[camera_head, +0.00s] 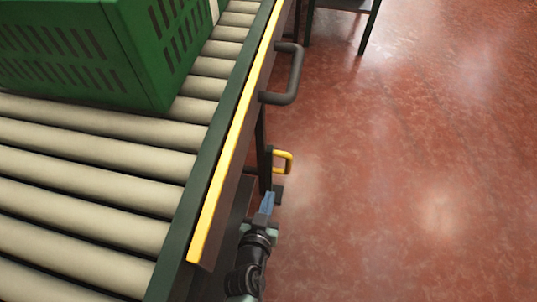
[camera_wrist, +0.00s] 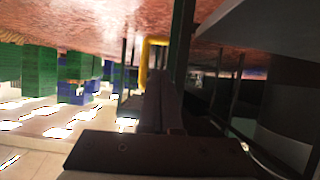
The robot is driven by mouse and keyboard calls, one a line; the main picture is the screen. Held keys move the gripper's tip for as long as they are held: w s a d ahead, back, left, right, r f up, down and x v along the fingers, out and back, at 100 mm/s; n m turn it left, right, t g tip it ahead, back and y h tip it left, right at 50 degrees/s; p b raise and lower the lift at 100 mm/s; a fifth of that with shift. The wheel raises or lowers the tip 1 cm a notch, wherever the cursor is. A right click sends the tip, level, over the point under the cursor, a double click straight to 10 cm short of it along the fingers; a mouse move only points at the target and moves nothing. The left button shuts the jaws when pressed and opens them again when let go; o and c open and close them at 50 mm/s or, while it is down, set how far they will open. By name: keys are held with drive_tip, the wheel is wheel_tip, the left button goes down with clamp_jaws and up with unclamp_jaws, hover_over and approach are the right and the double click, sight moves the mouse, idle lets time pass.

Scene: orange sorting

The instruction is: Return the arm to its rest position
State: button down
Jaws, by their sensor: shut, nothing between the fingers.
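My gripper (camera_head: 275,196) is low beside the right side of the roller conveyor (camera_head: 95,172), below the yellow-edged rail, with the arm reaching up from the bottom edge. The gripper is small and dark here; it is shut and I see nothing held in it. In the wrist view the dark gripper (camera_wrist: 158,90) points away from the camera, with its fingers in shadow and hard to make out.
A green slatted crate (camera_head: 130,60) stands on the rollers. A dark handle (camera_head: 290,75) and a yellow handle (camera_head: 284,161) stick out from the conveyor's side, the yellow one close to my gripper. Green crates (camera_wrist: 35,70) show in the wrist view.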

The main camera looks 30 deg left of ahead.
idle(0.3)
drive_tip(key=w+d+r+m+t+h, duration=0.15)
drive_tip(key=w+d+r, duration=0.3)
drive_tip(key=r, duration=0.75)
drive_tip(key=w+d+r+m+t+h, duration=0.1)
drive_tip(key=w+d+r+m, duration=0.15)
drive_tip(key=w+r, duration=0.6)
drive_tip(key=w+d+r+m+t+h, duration=0.1)
drive_tip(key=w+d+r+h, duration=0.3)
drive_tip(key=r, duration=1.1)
drive_tip(key=s+d+r+t+y+p, duration=0.1)
drive_tip(key=s+r+t+p, duration=0.45)
drive_tip(key=r, duration=1.35)
drive_tip(key=s+d+r+n+t+y+p, duration=0.15)
drive_tip(key=s+r+p, duration=0.55)
drive_tip(key=r, duration=1.1)
drive_tip(key=s+d+r+t+y+p, duration=0.1)
drive_tip(key=s+r+t+p, duration=0.55)
drive_tip(key=r, duration=1.25)
wheel_tip(320, 180, up, 34)
drive_tip(key=w+g+p, duration=0.2)
drive_tip(key=p, duration=3.3)
drive_tip(key=shift+w+a+r+p, duration=0.15)
drive_tip(key=shift+a+p, duration=0.05)
drive_tip(key=shift+p, duration=0.2)
